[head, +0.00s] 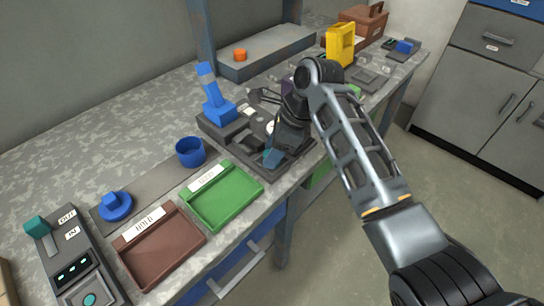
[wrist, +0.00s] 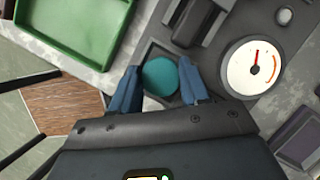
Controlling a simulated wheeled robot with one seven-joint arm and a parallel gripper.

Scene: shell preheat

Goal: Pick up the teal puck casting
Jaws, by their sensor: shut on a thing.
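The teal puck casting (wrist: 160,76) shows in the wrist view as a round teal disc between the two blue fingers of my gripper (wrist: 162,84). The fingers are shut on it from the left and right. It sits at a square recess in the dark grey fixture (wrist: 233,38); I cannot tell whether it is lifted clear. In the head view my gripper (head: 273,157) points down at the front corner of the fixture (head: 300,167), and the puck is hidden there.
A green tray (head: 222,197) stands just left of the fixture, with a brown tray (head: 160,250) beyond it. A white dial gauge (wrist: 254,66) sits on the fixture beside the gripper. A blue cup (head: 190,153) and a blue upright handle (head: 211,95) stand behind.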

